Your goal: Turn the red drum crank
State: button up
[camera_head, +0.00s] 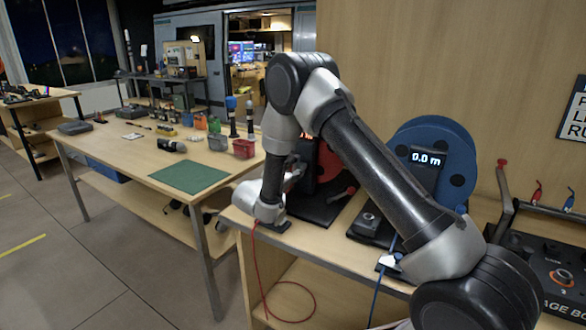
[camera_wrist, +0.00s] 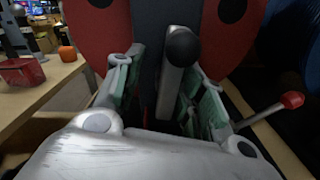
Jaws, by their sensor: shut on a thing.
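The red drum (camera_wrist: 228,42) fills the back of the wrist view, with dark round holes in its face. In the head view the red drum (camera_head: 329,163) is mostly hidden behind my arm. Its crank (camera_wrist: 170,88), a grey bar with a black round knob, stands between the green-padded fingers of my gripper (camera_wrist: 163,72). My gripper is shut on the crank, with the knob showing above the fingers. In the head view my gripper (camera_head: 291,174) is at the front of the drum, and the crank is hidden there.
A red-knobbed lever (camera_wrist: 291,100) stands close to the right finger. The blue drum (camera_head: 462,146), with a 0.0 m display (camera_head: 428,159), is to the right. A red cable (camera_head: 262,287) hangs off the bench front. A worktable with a green mat (camera_head: 190,177) is at left.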

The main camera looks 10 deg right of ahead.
jog(key=shift+w+a+r, duration=0.3)
jog(key=shift+a+r, duration=0.1)
jog(key=shift+r, duration=0.05)
jog(key=shift+c, duration=0.6)
jog(key=o, duration=1.3)
jog(key=shift+w+f, duration=0.1)
jog(key=shift+c, duration=0.2)
jog(key=shift+f, duration=0.15)
jog(key=shift+c, duration=0.2)
